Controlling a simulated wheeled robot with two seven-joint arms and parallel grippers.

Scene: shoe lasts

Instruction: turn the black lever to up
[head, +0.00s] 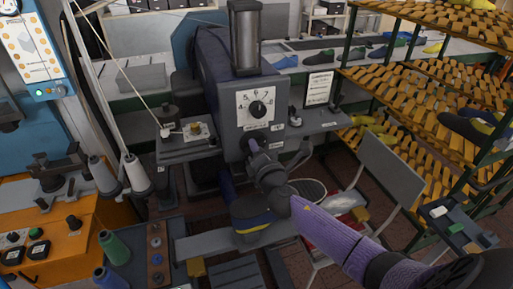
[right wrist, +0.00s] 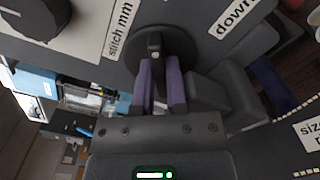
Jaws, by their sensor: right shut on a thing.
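The black lever (right wrist: 155,42) sits on a round dark base on the grey front panel of the machine (head: 226,100). My right gripper (right wrist: 160,78) is shut on the lever, with one purple finger on each side of it. In the head view my right gripper (head: 254,148) reaches the panel below the dial, and it hides most of the lever there. A "down" label (right wrist: 240,16) is beside the lever's base in the right wrist view. The lever's exact angle is hard to tell. My left gripper is not in view.
A numbered dial (head: 257,109) is just above the lever, with a "stitch mm" label (right wrist: 119,29). A grey chair (head: 388,172) and orange shoe racks (head: 420,90) stand to the right. Thread spools (head: 135,172) and an orange bench (head: 62,225) are at the left.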

